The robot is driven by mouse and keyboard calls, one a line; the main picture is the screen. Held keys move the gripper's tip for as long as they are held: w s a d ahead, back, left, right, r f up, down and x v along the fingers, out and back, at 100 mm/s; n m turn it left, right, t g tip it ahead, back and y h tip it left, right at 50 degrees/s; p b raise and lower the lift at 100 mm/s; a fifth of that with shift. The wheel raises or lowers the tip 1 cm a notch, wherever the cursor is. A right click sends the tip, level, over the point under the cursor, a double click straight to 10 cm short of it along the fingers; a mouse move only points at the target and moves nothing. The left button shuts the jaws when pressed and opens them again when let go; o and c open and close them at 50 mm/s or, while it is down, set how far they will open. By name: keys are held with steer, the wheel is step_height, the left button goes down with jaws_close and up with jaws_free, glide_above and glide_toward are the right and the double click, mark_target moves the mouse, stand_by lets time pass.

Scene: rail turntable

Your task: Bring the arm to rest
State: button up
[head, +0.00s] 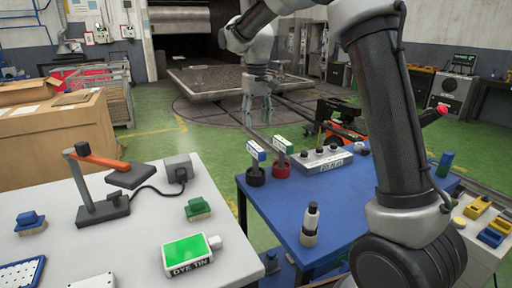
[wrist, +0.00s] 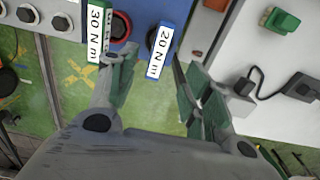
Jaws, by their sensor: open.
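My arm reaches from the right foreground over the blue table (head: 345,225) to the back. My gripper (head: 257,117) hangs fingers-down beyond the table's far edge in the head view. In the wrist view my gripper (wrist: 158,88) has its fingers spread, with only green floor and nothing held between them. A tool labelled 30 N m (wrist: 97,30) shows beside the left finger, and one labelled 20 N m (wrist: 161,45) shows between the fingertips, farther off. I cannot tell whether the left finger touches the first label. Both tools stand upright in round holders in the head view (head: 254,160) (head: 281,158).
A labelled block with knobs (head: 320,160) and a bottle (head: 310,225) stand on the blue table. Cardboard boxes (head: 60,130) stand behind; a turntable (head: 240,80) lies beyond.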

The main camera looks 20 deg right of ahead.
steer(key=s+f, duration=0.2)
steer(key=f, duration=0.1)
steer(key=shift+s+d, duration=0.3)
steer(key=shift+d, duration=0.05)
steer(key=s+d+r+t, duration=0.1)
steer(key=s+d, duration=0.3)
steer(key=s, duration=0.6)
steer(key=s+d+r+m+t, duration=0.1)
steer(key=s+d, duration=0.4)
steer(key=s, duration=0.6)
steer(key=s+d+r+m+t, duration=0.1)
steer(key=s+d, duration=0.4)
steer(key=s, duration=0.5)
steer(key=shift+s+r+t, duration=0.4)
steer(key=shift+r+t, duration=0.3)
steer(key=shift+r, duration=0.6)
